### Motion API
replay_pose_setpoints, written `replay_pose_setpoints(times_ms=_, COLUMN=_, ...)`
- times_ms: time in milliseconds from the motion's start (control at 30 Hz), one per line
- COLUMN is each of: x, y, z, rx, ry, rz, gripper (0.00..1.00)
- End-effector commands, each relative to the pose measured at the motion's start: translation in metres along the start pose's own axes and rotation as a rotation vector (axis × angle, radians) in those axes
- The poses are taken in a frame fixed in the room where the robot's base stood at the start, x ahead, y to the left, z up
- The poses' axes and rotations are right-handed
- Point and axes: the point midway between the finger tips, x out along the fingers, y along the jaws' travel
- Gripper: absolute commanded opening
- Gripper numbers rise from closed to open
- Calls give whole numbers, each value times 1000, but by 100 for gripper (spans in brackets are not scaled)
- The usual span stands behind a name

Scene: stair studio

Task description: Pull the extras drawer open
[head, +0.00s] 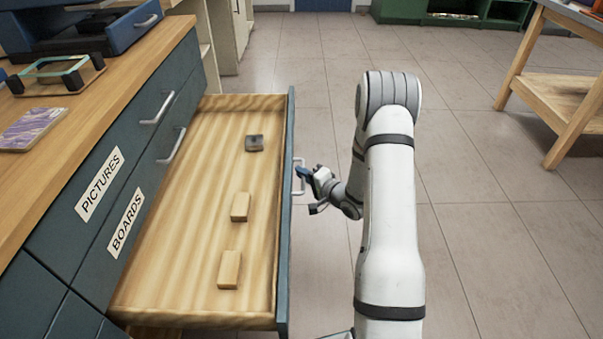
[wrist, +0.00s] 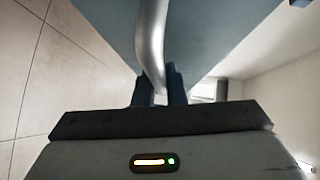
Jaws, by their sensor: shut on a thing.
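A drawer (head: 190,240) with a dark blue-grey front stands pulled far out of the counter unit, below the drawers labelled PICTURES and BOARDS. Its own label does not show. Inside lie two small wooden blocks (head: 240,207) and a small dark grey item (head: 254,143). My gripper (head: 303,175) is at the pale bar handle (head: 298,178) on the outer face of the drawer front. In the wrist view my gripper's fingers (wrist: 160,88) are shut on the metal handle (wrist: 151,45), one on each side of it.
The wooden counter (head: 120,80) carries a glass-topped frame (head: 58,75), a purple board (head: 32,128) and a blue box at the back. A wooden table (head: 560,95) stands at the right. The tiled floor (head: 480,220) right of my arm is clear.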

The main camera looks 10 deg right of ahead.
Motion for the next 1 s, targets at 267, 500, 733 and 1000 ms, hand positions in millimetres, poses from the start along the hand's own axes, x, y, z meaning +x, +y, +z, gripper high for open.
replay_pose_setpoints(times_ms=267, x=6, y=-4, z=4, rx=-7, ry=-8, rz=-8, gripper=15)
replay_pose_setpoints(times_ms=500, x=6, y=-3, z=6, rx=-5, ry=-13, rz=-5, gripper=20)
replay_pose_setpoints(times_ms=733, x=-14, y=-5, z=5, rx=-2, ry=-11, rz=-4, gripper=20)
replay_pose_setpoints(times_ms=1000, x=-58, y=-4, z=4, rx=-3, ry=-10, rz=-4, gripper=20)
